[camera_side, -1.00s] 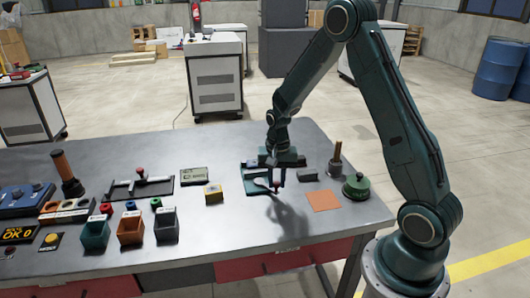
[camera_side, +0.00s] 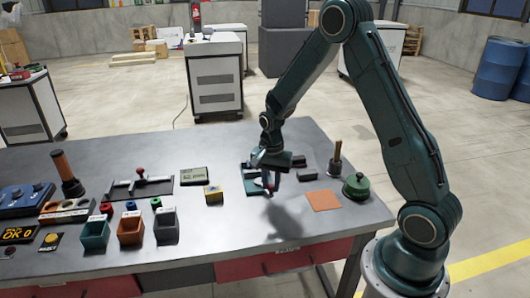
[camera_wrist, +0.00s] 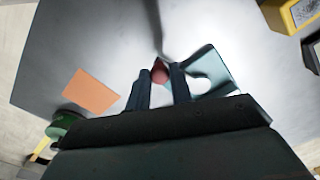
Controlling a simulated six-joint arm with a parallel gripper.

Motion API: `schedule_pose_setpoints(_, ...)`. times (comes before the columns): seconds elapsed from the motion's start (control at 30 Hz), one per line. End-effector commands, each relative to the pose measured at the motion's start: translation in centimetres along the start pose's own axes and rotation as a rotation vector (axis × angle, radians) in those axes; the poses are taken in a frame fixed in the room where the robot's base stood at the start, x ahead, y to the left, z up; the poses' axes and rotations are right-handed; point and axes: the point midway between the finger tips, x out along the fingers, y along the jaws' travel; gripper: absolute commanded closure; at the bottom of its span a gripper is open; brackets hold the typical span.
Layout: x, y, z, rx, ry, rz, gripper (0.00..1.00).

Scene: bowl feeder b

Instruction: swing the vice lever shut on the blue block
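The teal vice (camera_side: 250,185) sits on the table, mostly behind my gripper in the side view. In the wrist view its pale teal base (camera_wrist: 218,75) shows right of my fingers. The lever's red knob (camera_wrist: 159,73) is between my two fingertips. The lever arm is mostly hidden by the gripper. I cannot make out the blue block in either view, so its contact with the vice cannot be told.
A yellow block (camera_side: 213,194) and a display box (camera_side: 194,176) are to the left. The table front below the gripper is clear.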

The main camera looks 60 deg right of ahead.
Motion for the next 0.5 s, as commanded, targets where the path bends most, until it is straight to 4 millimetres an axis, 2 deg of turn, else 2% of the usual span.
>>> schedule_pose_setpoints(0.03,-0.03,-0.20,0.13,-0.006,-0.002,-0.005,0.69)
schedule_pose_setpoints(0.1,-0.03,-0.18,0.10,-0.005,-0.001,-0.005,0.57)
schedule_pose_setpoints(0.5,-0.24,-0.08,0.02,-0.003,0.000,-0.002,0.57)
